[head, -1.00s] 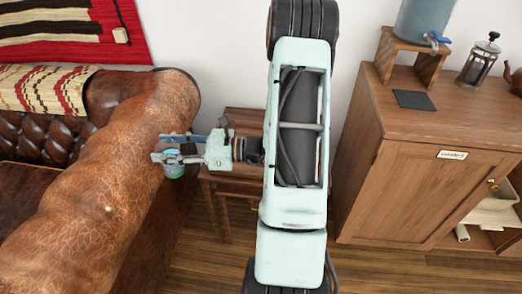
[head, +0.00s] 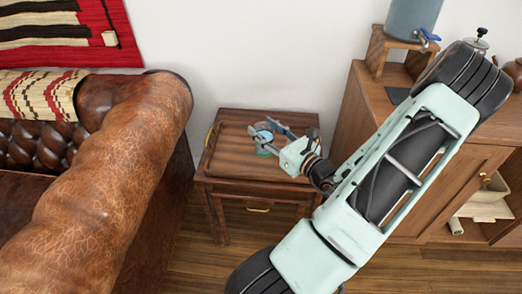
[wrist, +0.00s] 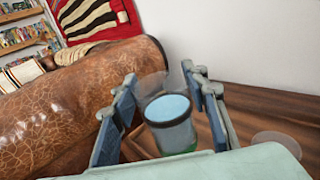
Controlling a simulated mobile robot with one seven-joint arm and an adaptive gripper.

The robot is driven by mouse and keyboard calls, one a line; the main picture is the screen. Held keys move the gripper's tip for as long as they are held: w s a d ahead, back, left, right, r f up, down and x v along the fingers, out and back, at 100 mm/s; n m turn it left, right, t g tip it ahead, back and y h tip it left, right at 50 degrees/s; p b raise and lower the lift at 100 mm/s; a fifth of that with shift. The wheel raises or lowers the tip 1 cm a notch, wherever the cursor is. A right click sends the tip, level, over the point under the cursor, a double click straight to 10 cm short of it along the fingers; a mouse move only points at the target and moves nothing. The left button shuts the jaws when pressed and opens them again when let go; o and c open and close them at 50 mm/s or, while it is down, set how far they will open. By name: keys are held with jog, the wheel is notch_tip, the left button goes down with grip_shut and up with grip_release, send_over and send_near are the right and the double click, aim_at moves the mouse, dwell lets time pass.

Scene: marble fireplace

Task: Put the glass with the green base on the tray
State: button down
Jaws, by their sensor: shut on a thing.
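The glass with the green base (wrist: 168,125) is between the two fingers of my gripper (wrist: 160,95) in the wrist view, its rim facing up. My gripper (head: 266,134) is shut on it. In the head view, the glass's green base (head: 264,154) shows below the fingers. The wooden tray (head: 226,150), with a brass handle at its left, is on the small side table. The glass is over the tray area in the head view; I cannot tell whether its base touches it.
The side table (head: 228,188) stands between the leather sofa (head: 115,155) and the wooden cabinet (head: 425,160). The sofa arm rises close to the left. A faint clear round thing (wrist: 276,142) shows at right in the wrist view. A water dispenser (head: 414,18) stands on the cabinet.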

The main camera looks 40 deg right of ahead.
jog(key=shift+w+d+f, duration=0.1)
jog(key=shift+w+f, duration=0.1)
jog(key=shift+w, duration=0.05)
jog(key=shift+w+a+f+b, duration=0.2)
jog(key=shift+w+f+b, duration=1.7)
jog(key=shift+w+f, duration=1.35)
jog(key=shift+w+a+f+b, duration=0.15)
jog(key=shift+w+f+b, duration=1.7)
jog(key=shift+w+f, duration=1.35)
jog(key=shift+w, duration=0.2)
jog(key=c, duration=1.1)
grip_release()
jog(key=shift+c, duration=0.2)
